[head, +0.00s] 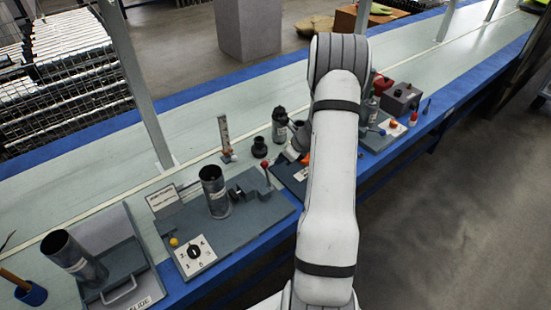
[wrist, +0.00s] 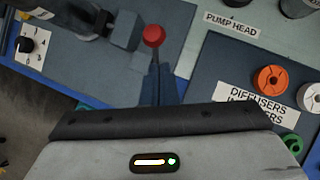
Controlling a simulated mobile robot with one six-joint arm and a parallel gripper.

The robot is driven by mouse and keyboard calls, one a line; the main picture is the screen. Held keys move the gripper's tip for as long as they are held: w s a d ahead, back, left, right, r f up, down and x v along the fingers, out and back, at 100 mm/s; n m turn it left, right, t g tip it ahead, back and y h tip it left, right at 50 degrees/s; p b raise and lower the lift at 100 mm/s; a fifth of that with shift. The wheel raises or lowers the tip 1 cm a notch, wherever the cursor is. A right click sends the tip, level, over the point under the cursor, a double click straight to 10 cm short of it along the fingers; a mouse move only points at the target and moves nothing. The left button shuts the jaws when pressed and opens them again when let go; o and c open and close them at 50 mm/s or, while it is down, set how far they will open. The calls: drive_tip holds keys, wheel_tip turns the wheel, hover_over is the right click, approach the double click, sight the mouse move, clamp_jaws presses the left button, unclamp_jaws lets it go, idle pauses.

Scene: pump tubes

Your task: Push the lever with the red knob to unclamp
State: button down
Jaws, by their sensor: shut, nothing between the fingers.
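The lever's red knob (head: 264,165) stands at the right end of the dark clamp (head: 247,185) on the grey fixture plate. In the wrist view the red knob (wrist: 153,36) is just beyond my fingertips, with the clamp (wrist: 124,30) to its left. My gripper (wrist: 157,68) is shut and empty, its dark fingers pointing toward the knob. The fingers overlap the lower part of the lever, so I cannot tell whether they touch it. In the head view my gripper (head: 287,157) is right of the knob, partly hidden by my arm.
A dark tube (head: 214,190) stands upright on the fixture plate (head: 238,228), near a black rotary dial (head: 194,252). In the wrist view an orange diffuser (wrist: 270,79) and a white one (wrist: 311,97) lie on the right-hand plate. Black pump parts (head: 260,147) stand behind the knob.

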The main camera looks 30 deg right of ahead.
drive_tip(key=w+r+v, duration=0.1)
drive_tip(key=v, duration=0.9)
drive_tip(key=shift+w+a, duration=0.2)
drive_tip(key=shift+w, duration=0.1)
drive_tip(key=s+a+r+n+g+h, duration=0.1)
drive_tip(key=s+a+r+n, duration=0.2)
drive_tip(key=a+r+n, duration=0.4)
drive_tip(key=s+a+r+n+g, duration=0.1)
drive_tip(key=s+a+r+n, duration=0.4)
drive_tip(key=a, duration=0.4)
drive_tip(key=s+a+r+n+h, duration=0.1)
drive_tip(key=s+a+n, duration=0.3)
drive_tip(key=s+n, duration=0.4)
drive_tip(key=s+a+r+n+h, duration=0.2)
drive_tip(key=s+a+r+n, duration=0.2)
drive_tip(key=s+n, duration=0.4)
drive_tip(key=shift+s+a+n+h, duration=0.2)
drive_tip(key=shift+a+n+h, duration=0.1)
drive_tip(key=shift+a+n, duration=0.55)
